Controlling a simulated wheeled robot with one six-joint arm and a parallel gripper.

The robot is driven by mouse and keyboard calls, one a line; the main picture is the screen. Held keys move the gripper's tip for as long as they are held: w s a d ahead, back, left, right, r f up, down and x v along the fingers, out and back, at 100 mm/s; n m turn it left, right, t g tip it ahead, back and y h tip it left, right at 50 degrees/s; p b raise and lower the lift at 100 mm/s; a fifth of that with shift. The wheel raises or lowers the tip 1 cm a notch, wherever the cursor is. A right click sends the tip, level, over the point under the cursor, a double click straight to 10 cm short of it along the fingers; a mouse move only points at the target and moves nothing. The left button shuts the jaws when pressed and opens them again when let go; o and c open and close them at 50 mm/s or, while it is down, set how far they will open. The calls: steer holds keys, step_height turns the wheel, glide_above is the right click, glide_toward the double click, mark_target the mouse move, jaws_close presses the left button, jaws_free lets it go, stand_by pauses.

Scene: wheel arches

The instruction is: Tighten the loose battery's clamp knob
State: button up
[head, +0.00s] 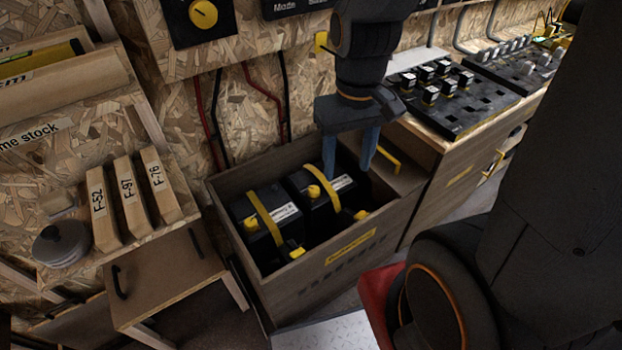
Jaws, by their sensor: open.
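Two black batteries stand side by side in an open wooden box: the left battery (283,213) and the right battery (343,184). A yellow strap crosses each one: the left strap (265,215) and the right strap (329,160). Yellow knob-like pieces show at the left battery's top (251,223) and front (297,252), and at the right battery's top (313,191) and front (360,214). I cannot tell which battery is loose. My gripper (349,175) points down, open and empty, over the right battery's back right part; its exact height is unclear.
The wooden box (345,258) has raised walls around the batteries. A bench with a black tray of small blocks (450,105) is at right. A shelf with labelled wooden blocks (132,200) is at left. Cables (265,90) run down the wall behind.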

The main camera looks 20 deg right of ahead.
steer(key=w+f+n+b, duration=0.5)
steer(key=w+f+b, duration=0.3)
steer(key=w+f, duration=0.5)
steer(key=n+b, duration=0.5)
steer(key=b, duration=0.3)
glide_above(314, 189)
step_height(314, 189, down, 14)
steer(key=shift+f, duration=0.2)
steer(key=shift+f+b, duration=0.65)
steer(key=shift+f, duration=3.3)
steer(key=shift+c, duration=0.2)
steer(key=c, duration=1)
